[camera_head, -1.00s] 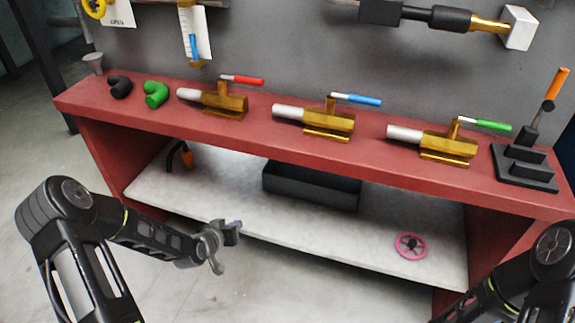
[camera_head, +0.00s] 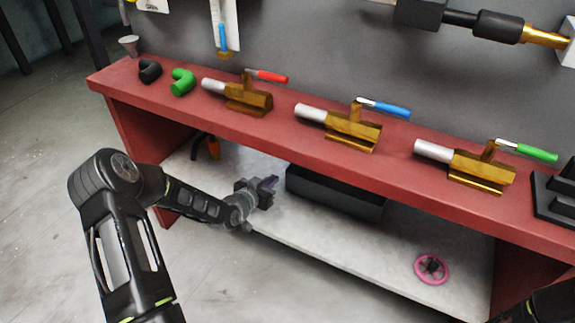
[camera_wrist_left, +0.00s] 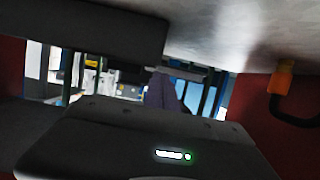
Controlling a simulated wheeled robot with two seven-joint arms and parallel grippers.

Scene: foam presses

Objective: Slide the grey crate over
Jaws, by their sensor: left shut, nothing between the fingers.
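The dark grey crate (camera_head: 335,198) sits on the pale lower shelf under the red bench. It also shows in the left wrist view as a dark block (camera_wrist_left: 80,32) at the upper left. My left gripper (camera_head: 271,183) is shut and empty, just left of the crate's left end over the shelf. A small gap seems to show between fingertips and crate, but contact is hard to judge. In the left wrist view its shut fingers (camera_wrist_left: 161,92) are dim. My right gripper is out of view; only part of that arm shows at bottom right.
The red bench top (camera_head: 290,133) overhangs the shelf (camera_head: 330,245). An orange-handled tool (camera_head: 213,148) is at the shelf's left and a pink wheel (camera_head: 431,268) at its right. Shelf between crate and wheel is clear. Brass valves (camera_head: 352,128) stand on the bench.

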